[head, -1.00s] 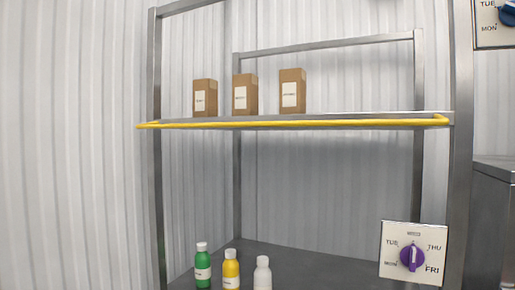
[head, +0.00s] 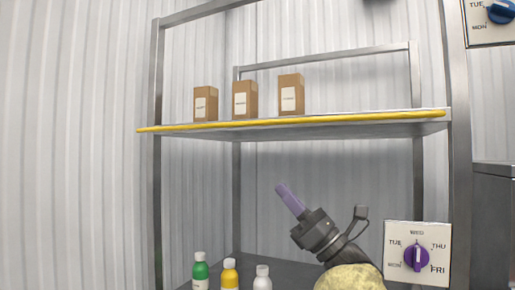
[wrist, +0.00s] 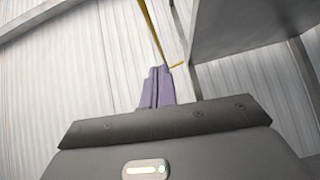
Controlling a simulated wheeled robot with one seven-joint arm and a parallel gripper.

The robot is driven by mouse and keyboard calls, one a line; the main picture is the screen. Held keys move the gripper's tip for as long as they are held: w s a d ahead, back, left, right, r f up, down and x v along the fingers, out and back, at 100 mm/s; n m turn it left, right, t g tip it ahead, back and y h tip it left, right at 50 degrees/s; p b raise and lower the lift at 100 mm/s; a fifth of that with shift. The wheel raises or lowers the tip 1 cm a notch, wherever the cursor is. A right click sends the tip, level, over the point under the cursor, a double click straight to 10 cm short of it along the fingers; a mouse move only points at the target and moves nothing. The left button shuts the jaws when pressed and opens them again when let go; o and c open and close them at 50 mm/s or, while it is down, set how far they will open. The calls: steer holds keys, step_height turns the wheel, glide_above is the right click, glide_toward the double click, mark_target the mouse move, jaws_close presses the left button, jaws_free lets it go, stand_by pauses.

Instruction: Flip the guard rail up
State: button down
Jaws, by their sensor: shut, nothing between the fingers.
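The yellow guard rail (head: 290,123) runs along the front edge of the upper shelf in the head view, lying level at about the height of the shelf board. In the wrist view the yellow rail (wrist: 149,32) runs up from just past my fingertips, with a short bent end beside the shelf. My gripper (head: 281,187) has purple fingers that are shut and empty. In the head view it is below the shelf, pointing up and left, with a gap to the rail. In the wrist view the fingertips (wrist: 159,70) appear near the rail's end; contact cannot be told.
Three brown boxes (head: 245,99) stand on the upper shelf (head: 350,131). Green, yellow and white bottles (head: 229,274) stand on the lower surface. A dial panel (head: 417,252) is at the right post, another (head: 490,22) at upper right. The space between shelves is otherwise open.

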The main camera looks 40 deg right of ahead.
steer(key=shift+s+a+r+n+y, duration=0.15)
steer(key=shift+s+n+y, duration=0.25)
steer(key=shift+n, duration=0.4)
steer(key=p, duration=0.6)
glide_toward(249, 123)
steer(key=shift+w+f+x, duration=0.4)
steer(key=shift+w+x, duration=0.1)
steer(key=shift+x, duration=2.6)
steer(key=shift+w, duration=0.15)
steer(key=shift+m, duration=0.3)
